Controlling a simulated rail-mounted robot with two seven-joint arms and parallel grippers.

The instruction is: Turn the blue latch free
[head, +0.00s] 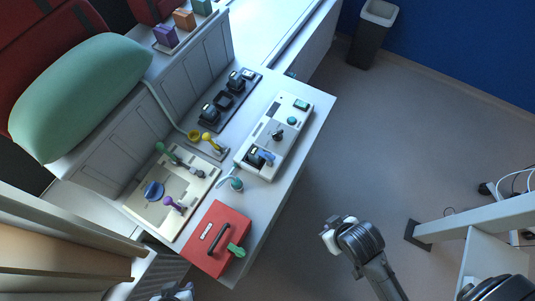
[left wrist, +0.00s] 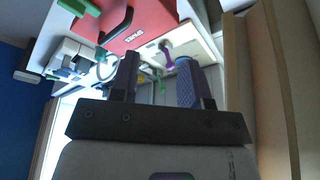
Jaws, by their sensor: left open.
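A cream board (head: 198,200) on the white counter carries a blue oval latch piece (head: 153,190), a purple-knobbed lever (head: 175,204) and a green-knobbed lever (head: 167,152). My left gripper (head: 172,292) shows only in part at the bottom edge of the head view, apart from the board. In the left wrist view its two fingers (left wrist: 158,75) are open and empty. The purple lever (left wrist: 165,55) shows beyond them, and the right finger hides part of the board. My right arm's end (head: 340,236) is over the floor at right; its finger state is unclear.
A red box (head: 216,238) with a dark handle and green tab stands beside the board. A white device (head: 272,137), a dark rack (head: 229,101) and a yellow-knobbed lever (head: 210,140) lie farther along.

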